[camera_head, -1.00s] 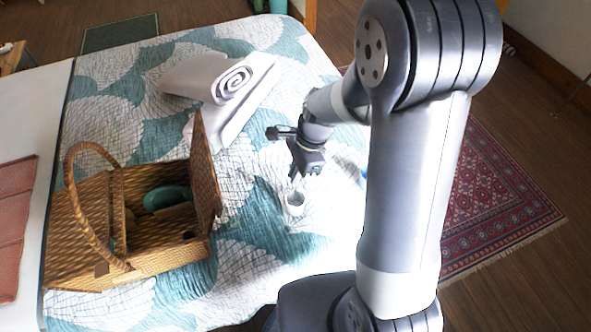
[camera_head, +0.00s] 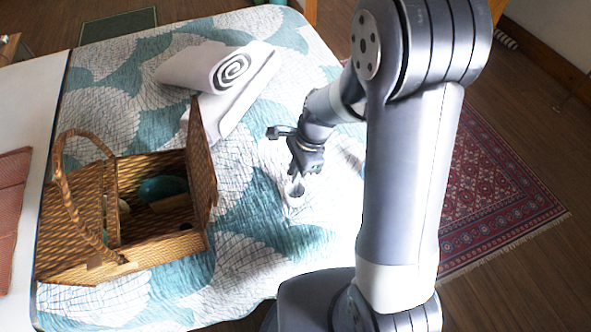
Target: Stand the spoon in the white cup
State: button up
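The small white cup (camera_head: 293,205) stands on the patterned quilt, to the right of the basket. My gripper (camera_head: 299,182) points down at the cup's rim, and its fingers overlap the top of the cup in this view. Whether the fingers touch the cup or lie just above it, I cannot tell. The fingers are too small and dark to show whether they are open or shut. I cannot make out the spoon; my gripper and arm hide part of the area.
A wicker picnic basket (camera_head: 165,247) with a raised lid and a tall handle stands on the bed at left, with a teal dish (camera_head: 163,188) inside. A rolled white blanket (camera_head: 222,68) lies behind. The quilt (camera_head: 245,265) in front of the cup is clear.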

jog(key=o, duration=0.3)
jog(key=v, duration=1)
jog(key=shift+d+r+p, duration=0.2)
jog(key=shift+r+p, duration=0.15)
jog(key=shift+f, duration=0.1)
